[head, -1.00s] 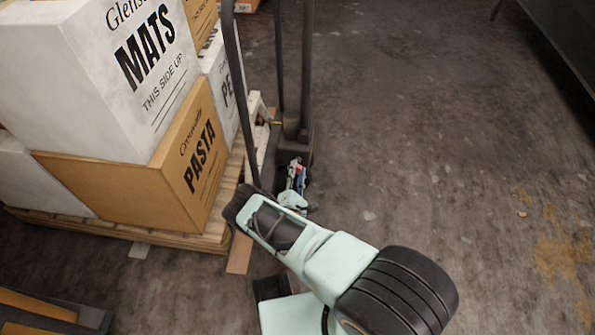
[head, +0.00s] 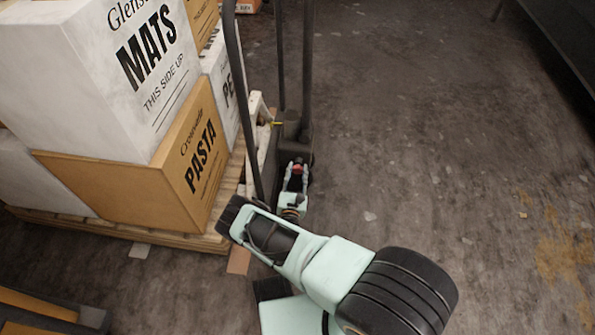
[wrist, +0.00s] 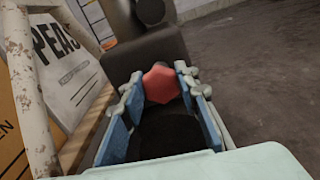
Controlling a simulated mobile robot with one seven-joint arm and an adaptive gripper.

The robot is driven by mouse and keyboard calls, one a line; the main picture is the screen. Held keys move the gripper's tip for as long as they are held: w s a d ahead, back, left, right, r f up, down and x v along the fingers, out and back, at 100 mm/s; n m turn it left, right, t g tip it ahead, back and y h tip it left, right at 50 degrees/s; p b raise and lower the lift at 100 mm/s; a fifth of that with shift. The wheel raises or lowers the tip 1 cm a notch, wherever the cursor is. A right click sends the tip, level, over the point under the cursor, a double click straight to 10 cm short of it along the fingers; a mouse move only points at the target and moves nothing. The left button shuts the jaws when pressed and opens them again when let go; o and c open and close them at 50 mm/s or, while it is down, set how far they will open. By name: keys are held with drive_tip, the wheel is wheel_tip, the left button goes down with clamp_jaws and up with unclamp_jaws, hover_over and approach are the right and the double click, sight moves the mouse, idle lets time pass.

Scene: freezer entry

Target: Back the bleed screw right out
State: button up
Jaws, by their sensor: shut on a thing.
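The bleed screw has a red faceted head (wrist: 161,84) and shows between the tips of my gripper (wrist: 163,95) in the wrist view. The blue-padded fingers are shut on it, one on each side. Behind it is the dark pump body (wrist: 140,50) of the pallet truck. In the head view my gripper (head: 296,172) is low at the base of the pallet truck (head: 290,130), with a small bit of red between its fingers. The screw's shank and its hole are hidden, so I cannot tell how far the screw is out.
A wooden pallet (head: 205,240) at left carries stacked cartons, including a PASTA box (head: 190,170) and a MATS box (head: 120,75). The truck's tall dark handle bars (head: 240,90) rise beside my gripper. The concrete floor at right is clear.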

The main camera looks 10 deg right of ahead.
sight(297, 168)
drive_tip(key=shift+w+a+r+n, duration=0.1)
drive_tip(key=shift+w+r+n, duration=0.1)
drive_tip(key=shift+n, duration=0.5)
drive_tip(key=o, duration=0.9)
drive_tip(key=shift+f, duration=0.1)
drive_tip(key=shift+o, duration=1.1)
drive_tip(key=shift+s, duration=0.1)
wheel_tip(297, 168, up, 10)
drive_tip(key=shift+o, duration=0.2)
